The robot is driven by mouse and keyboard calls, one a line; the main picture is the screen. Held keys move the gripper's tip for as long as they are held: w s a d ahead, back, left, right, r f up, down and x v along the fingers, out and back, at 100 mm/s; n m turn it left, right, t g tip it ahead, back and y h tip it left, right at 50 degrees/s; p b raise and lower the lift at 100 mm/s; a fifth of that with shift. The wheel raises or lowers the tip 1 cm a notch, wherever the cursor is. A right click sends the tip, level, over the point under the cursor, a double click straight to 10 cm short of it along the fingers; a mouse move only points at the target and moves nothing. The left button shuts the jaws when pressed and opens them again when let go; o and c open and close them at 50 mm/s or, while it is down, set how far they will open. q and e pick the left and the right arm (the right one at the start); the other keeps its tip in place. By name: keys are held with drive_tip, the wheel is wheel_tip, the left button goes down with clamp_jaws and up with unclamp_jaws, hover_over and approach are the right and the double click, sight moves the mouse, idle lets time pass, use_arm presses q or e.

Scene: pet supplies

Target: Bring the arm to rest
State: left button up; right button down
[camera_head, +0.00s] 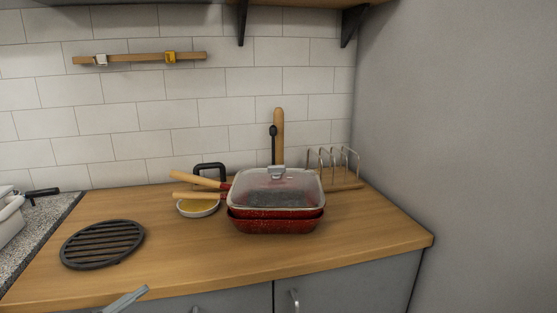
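A grey, flat, angled piece at the bottom edge, left of centre, looks like the tip of my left gripper (126,300). It shows in front of the counter's front edge, below the black round trivet. The rest of it is cut off by the frame, so its opening cannot be told. No held thing shows at it. My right gripper is not in view.
The wooden counter (190,255) holds a black slatted trivet (103,244), a small bowl (198,209), stacked red pans with a glass lid (276,200) and a wire rack (335,160). A grey wall (470,130) closes the right side. The counter's front middle is clear.

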use_arm(q)
drive_tip(key=s+a+f+n+t+y+p, duration=0.1)
drive_tip(key=s+a+f+n+y+p, duration=0.2)
drive_tip(key=f+n+y, duration=0.75)
drive_tip(key=s+d+f+n+g, duration=0.1)
drive_tip(key=s+d+f+g, duration=0.1)
drive_tip(key=s+f, duration=0.3)
drive_tip(key=s+d+f+n+g, duration=0.2)
drive_tip(key=s+f+g, duration=0.1)
drive_tip(key=s+f, duration=0.3)
wheel_tip(320, 180, down, 3)
drive_tip(key=shift+s+r, duration=0.1)
drive_tip(key=shift+s, duration=0.05)
drive_tip(key=shift+d, duration=0.1)
